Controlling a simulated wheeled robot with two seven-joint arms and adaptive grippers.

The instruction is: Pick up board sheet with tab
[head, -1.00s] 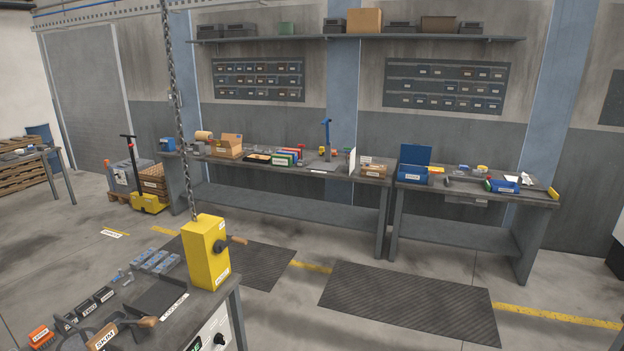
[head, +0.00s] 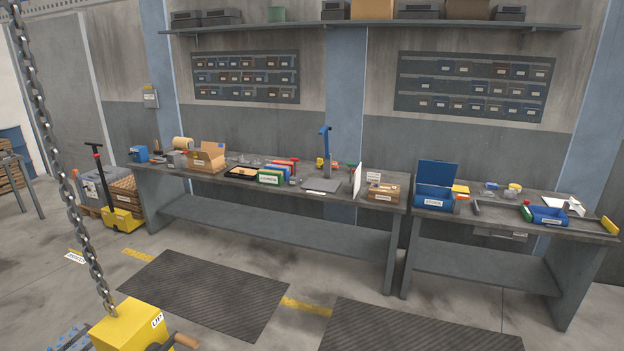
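I cannot tell for certain which thing is the board sheet with tab. A thin white sheet (head: 358,180) stands upright on the long left workbench (head: 230,188), near its right end. Another white piece (head: 574,206), small and angled, lies on the right workbench (head: 480,210) beside a blue bin (head: 548,216). A flat dark grey plate (head: 321,186) lies on the left bench, left of the upright sheet. Neither of my grippers is in view.
A yellow hoist box (head: 130,328) and chain (head: 55,150) are close in front at left. An open cardboard box (head: 206,158) and an open blue box (head: 435,187) stand on the benches. Dark floor mats (head: 205,297) lie before them; the floor there is clear.

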